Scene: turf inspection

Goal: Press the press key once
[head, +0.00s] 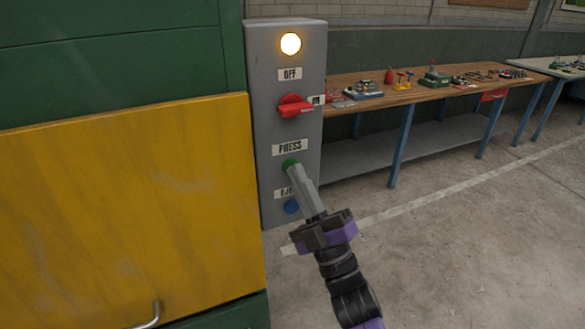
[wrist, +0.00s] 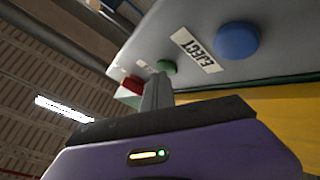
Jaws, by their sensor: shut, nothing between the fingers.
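The grey control panel (head: 262,110) stands upright beside the yellow and green machine. Its green press key (head: 290,164) sits under the PRESS label (head: 290,147); it also shows in the wrist view (wrist: 167,66). My gripper (head: 294,172) is shut and empty, with its fingertips at the green key, partly covering it in the head view. Whether they touch it or stop just short, I cannot tell. In the wrist view the fingers (wrist: 158,88) point up toward the green key.
A red rotary switch (head: 293,105) and a lit lamp (head: 291,43) are above the key. A blue eject button (head: 291,206) is below. A workbench (head: 400,92) with small parts stands right; the yellow panel (head: 120,210) is left. Floor at right is clear.

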